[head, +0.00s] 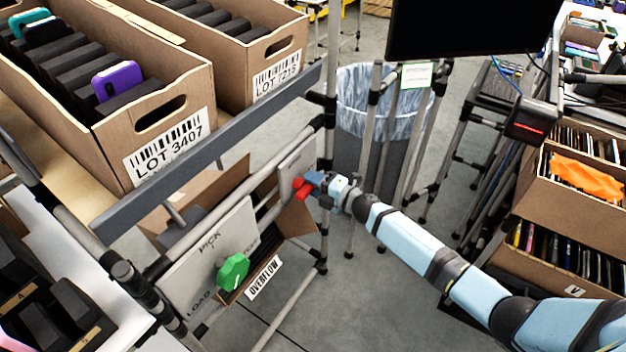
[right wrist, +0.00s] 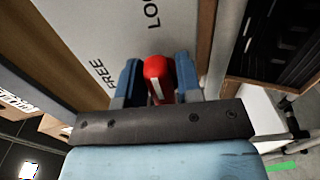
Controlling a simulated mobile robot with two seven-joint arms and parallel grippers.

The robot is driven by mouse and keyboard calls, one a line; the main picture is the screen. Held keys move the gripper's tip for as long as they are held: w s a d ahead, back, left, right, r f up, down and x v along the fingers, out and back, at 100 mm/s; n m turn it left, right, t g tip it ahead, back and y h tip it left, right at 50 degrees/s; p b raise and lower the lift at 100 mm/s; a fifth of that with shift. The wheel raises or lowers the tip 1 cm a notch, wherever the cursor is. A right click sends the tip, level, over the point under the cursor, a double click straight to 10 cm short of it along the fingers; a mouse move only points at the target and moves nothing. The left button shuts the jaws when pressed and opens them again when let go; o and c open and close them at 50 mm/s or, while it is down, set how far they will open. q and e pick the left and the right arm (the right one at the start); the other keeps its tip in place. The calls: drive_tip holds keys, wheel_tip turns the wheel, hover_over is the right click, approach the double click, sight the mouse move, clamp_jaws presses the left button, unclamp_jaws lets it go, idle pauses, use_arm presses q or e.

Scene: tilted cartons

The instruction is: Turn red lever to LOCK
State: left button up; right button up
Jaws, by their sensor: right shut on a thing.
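The red lever (head: 300,190) sits on a small grey panel (head: 290,163) on the side of the rack in the head view. My right gripper (head: 311,184) reaches it from the right. In the right wrist view the red lever (right wrist: 158,70), with a white stripe, stands between the two blue fingers of my right gripper (right wrist: 158,85), which is shut on it. The panel (right wrist: 100,35) there reads FREE at left and the start of another word, "LO", at the top. The lever's base is partly hidden by the gripper. My left gripper is not in view.
A larger panel (head: 190,265) marked PICK and LOAD carries a green knob (head: 232,270). Cartons with LOT labels (head: 165,145) stand tilted on the shelf above. A lined bin (head: 355,100) and metal posts stand behind; open cartons (head: 560,230) are at right.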

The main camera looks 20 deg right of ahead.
drive_tip(key=shift+s+a+f, duration=0.1)
drive_tip(key=shift+f, duration=0.05)
idle(0.3)
drive_tip(key=o, duration=0.8)
drive_tip(key=shift+c, duration=0.2)
drive_tip(key=shift+s+d, duration=0.2)
drive_tip(key=v, duration=1.3)
drive_tip(key=shift+s, duration=0.1)
